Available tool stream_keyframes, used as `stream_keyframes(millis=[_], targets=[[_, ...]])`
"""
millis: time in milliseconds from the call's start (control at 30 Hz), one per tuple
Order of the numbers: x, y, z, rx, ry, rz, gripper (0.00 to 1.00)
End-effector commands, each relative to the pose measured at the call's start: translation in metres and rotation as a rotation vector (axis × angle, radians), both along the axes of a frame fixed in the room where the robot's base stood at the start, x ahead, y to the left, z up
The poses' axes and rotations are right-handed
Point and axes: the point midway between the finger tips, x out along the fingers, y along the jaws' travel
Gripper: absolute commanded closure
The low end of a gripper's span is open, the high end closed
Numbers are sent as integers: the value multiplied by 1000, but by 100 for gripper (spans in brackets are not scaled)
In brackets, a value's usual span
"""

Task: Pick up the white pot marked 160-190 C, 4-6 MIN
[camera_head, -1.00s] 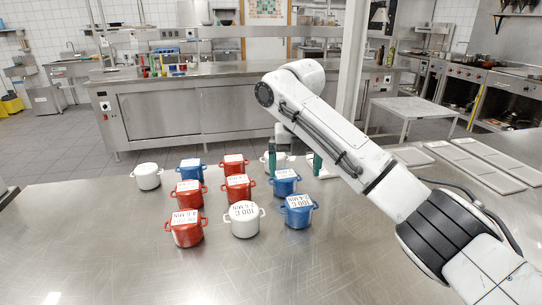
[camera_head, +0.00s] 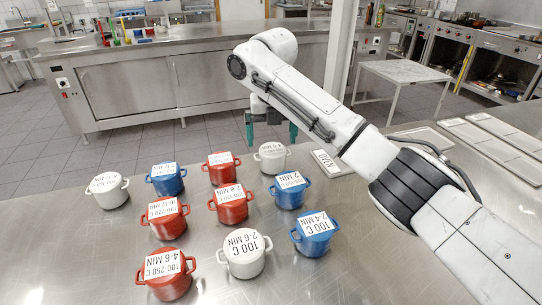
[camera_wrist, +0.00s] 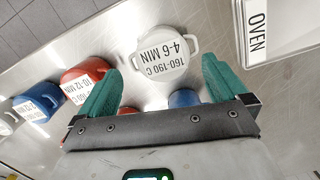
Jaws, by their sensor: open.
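The white pot marked 160-190 C, 4-6 MIN (camera_wrist: 163,55) shows from above in the wrist view, its label legible between my fingers. In the head view it is the white pot (camera_head: 271,158) at the back right of the pot group, its label too small to read there. My gripper (camera_head: 271,140) is open and empty, its green fingers pointing down, just above or behind this pot. In the wrist view my gripper (camera_wrist: 160,75) has one green finger to the left of the pot and one to the right. I see no contact.
Red pots (camera_head: 230,203), blue pots (camera_head: 290,190) and two other white pots (camera_head: 244,252) stand close in front and to the left. A tray labelled OVEN (camera_wrist: 283,50) lies right of the pot. The steel table (camera_head: 400,265) is clear at front right.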

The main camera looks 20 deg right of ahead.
Motion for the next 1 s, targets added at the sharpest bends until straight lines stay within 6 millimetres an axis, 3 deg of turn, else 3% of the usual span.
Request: stream_keyframes(millis=[600, 933, 1000], targets=[[7, -5, -68, -2, 0, 0, 0], [8, -5, -74, -1, -2, 1, 0], [8, -5, -74, -1, -2, 1, 7]])
